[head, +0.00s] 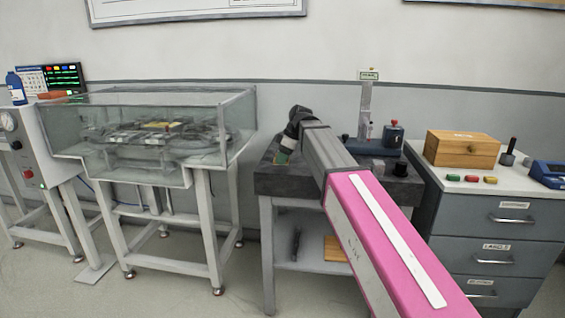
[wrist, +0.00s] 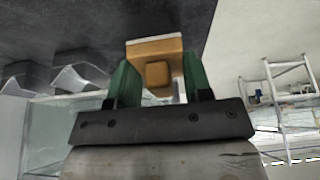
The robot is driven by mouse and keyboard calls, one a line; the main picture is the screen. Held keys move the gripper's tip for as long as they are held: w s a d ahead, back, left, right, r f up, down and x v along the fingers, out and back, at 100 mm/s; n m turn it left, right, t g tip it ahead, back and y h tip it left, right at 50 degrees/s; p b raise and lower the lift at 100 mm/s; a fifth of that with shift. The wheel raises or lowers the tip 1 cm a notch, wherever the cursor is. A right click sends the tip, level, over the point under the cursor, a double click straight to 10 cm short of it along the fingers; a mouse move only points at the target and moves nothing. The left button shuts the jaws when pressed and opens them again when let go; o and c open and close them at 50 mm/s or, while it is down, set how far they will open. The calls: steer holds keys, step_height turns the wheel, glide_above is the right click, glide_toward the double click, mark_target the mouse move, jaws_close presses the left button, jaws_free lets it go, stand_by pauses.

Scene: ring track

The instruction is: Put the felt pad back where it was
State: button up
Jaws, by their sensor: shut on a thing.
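My gripper (wrist: 160,78) shows in the wrist view with two green fingers shut on a tan piece (wrist: 155,47). The piece has a wide flat part and a smaller square knob between the fingers. I cannot tell surely whether this is the felt pad. In the head view my gripper (head: 283,155) is small and partly hidden by my wrist, at the left part of the dark stone table (head: 280,182). The held piece cannot be made out there. A dark surface (wrist: 110,22) lies beyond the held piece in the wrist view.
Grey angular blocks (wrist: 78,72) stand at the left of the wrist view. In the head view, a glass-walled tank (head: 150,130) stands left of the stone table. A drawer cabinet (head: 490,220) with a wooden box (head: 462,149) stands at right. My arm hides part of the table.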

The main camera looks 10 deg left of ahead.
steer(key=shift+f, duration=0.95)
steer(key=shift+f, duration=0.1)
steer(key=o, duration=1)
steer(key=shift+c, duration=0.2)
steer(key=v, duration=1.2)
